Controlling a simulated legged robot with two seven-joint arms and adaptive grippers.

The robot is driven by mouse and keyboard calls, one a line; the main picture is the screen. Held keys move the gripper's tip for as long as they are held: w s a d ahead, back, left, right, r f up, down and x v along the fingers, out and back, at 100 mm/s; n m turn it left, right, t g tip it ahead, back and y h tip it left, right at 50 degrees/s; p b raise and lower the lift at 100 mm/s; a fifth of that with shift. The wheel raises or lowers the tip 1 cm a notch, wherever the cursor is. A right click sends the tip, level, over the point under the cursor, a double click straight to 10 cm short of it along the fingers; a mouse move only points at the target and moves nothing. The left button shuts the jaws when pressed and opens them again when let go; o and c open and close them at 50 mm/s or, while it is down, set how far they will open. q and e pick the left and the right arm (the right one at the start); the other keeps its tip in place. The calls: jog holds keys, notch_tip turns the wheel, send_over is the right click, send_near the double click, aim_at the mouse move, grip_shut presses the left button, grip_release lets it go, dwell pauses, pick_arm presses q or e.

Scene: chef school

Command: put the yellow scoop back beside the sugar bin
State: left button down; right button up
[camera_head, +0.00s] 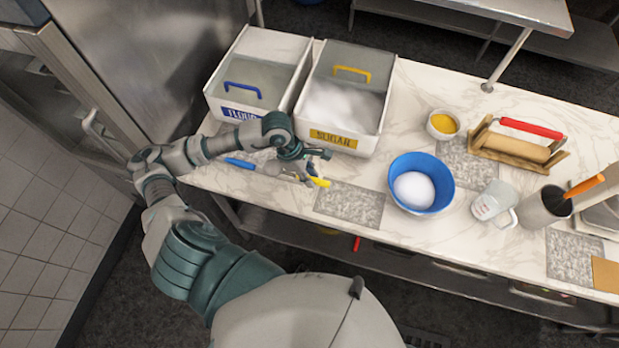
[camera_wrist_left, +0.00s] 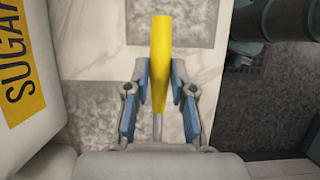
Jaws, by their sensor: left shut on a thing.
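The sugar bin (camera_head: 346,104) stands at the back of the counter, white inside, with a yellow label and a yellow-handled lid. My left gripper (camera_head: 310,176) is in front of it, low over the counter near the front edge. It is shut on the yellow scoop (camera_head: 320,182), whose yellow handle points away from the gripper in the left wrist view (camera_wrist_left: 160,62). The scoop's metal part runs back between the fingers and its bowl is hidden. I cannot tell whether the scoop touches the counter. My right gripper is not in view.
The flour bin (camera_head: 255,85) stands left of the sugar bin, with a blue-handled scoop (camera_head: 240,163) in front. A blue bowl (camera_head: 445,190) with white contents, a small yellow-filled bowl (camera_head: 442,125) and a measuring cup (camera_head: 493,205) stand to the right. A grey speckled mat (camera_head: 350,205) lies bare.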

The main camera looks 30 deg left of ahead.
pick_arm(q)
jog(key=shift+w+a, duration=0.15)
jog(key=shift+w, duration=0.25)
jog(key=f, duration=0.2)
jog(key=shift+s+d+f+p, duration=0.1)
jog(key=shift+d+f+p, duration=0.2)
jog(key=shift+f, duration=0.45)
jog(key=c, duration=1.1)
grip_release()
jog(key=shift+o, duration=0.6)
jog(key=shift+a, duration=0.2)
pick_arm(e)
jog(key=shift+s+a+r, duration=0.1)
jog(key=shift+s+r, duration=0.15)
pick_arm(q)
jog(key=v, duration=1.2)
jog(key=shift+b, duration=0.35)
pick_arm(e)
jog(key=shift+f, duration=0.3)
pick_arm(q)
jog(key=shift+d+f, duration=0.1)
